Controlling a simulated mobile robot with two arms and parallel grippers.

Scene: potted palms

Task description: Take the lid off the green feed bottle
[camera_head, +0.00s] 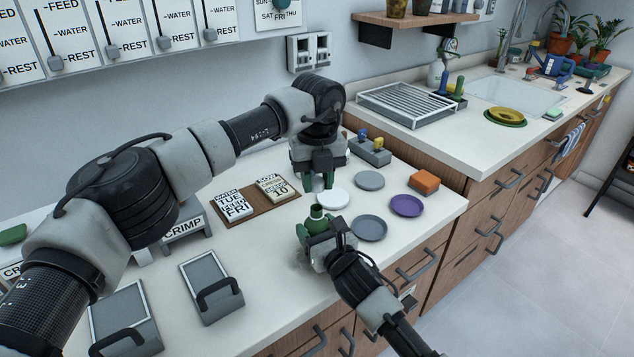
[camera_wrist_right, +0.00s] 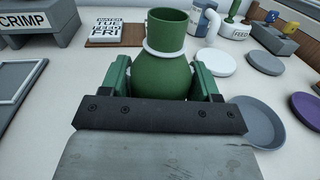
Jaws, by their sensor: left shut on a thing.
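The green feed bottle (camera_head: 311,226) stands at the counter's front. In the right wrist view the bottle (camera_wrist_right: 161,76) has a round body, a white collar and a green neck; no lid shows on it. My right gripper (camera_wrist_right: 162,85) has its green-padded fingers against both sides of the body and is shut on it. My left gripper (camera_head: 318,184) is behind the bottle, near the white saucer (camera_head: 334,199), pointing down and apart from the bottle. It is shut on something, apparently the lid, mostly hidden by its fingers.
A grey saucer (camera_head: 368,228), another grey saucer (camera_head: 370,180) and a purple saucer (camera_head: 406,206) lie to the right. An orange block (camera_head: 424,182) and a grey box with knobs (camera_head: 371,152) stand behind. Label cards lie on a brown board (camera_head: 258,207) to the left.

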